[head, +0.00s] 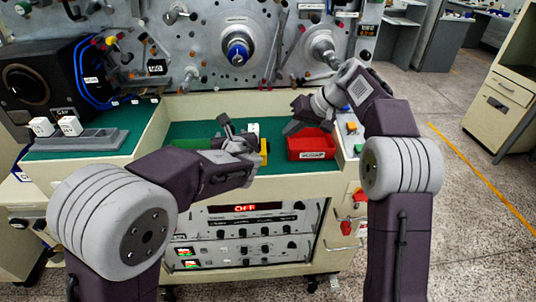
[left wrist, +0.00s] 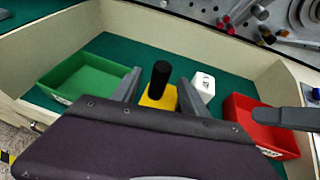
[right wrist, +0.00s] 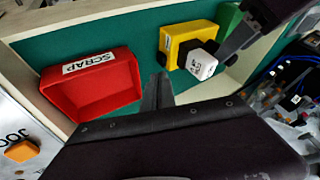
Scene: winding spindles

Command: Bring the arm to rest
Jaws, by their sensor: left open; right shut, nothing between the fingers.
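My left gripper (head: 226,130) is open over the green work surface. In the left wrist view its fingers (left wrist: 160,92) stand apart, with a yellow block (left wrist: 158,97) and an upright black cylinder (left wrist: 160,78) showing between and beyond them; contact cannot be told. My right gripper (head: 292,122) is shut and empty, above the surface near the red SCRAP bin (head: 312,145). Its closed fingers also show in the right wrist view (right wrist: 157,90), beside the red bin (right wrist: 92,88). A blue-centred spindle (head: 237,52) and a metal spindle (head: 322,50) are on the panel behind.
A white block (left wrist: 203,86) stands by the yellow block. A green bin (left wrist: 92,82) lies to the left. White blocks (head: 69,126) sit on a grey rack at far left. A black box (head: 28,80) stands at the back left. Cream walls edge the work surface.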

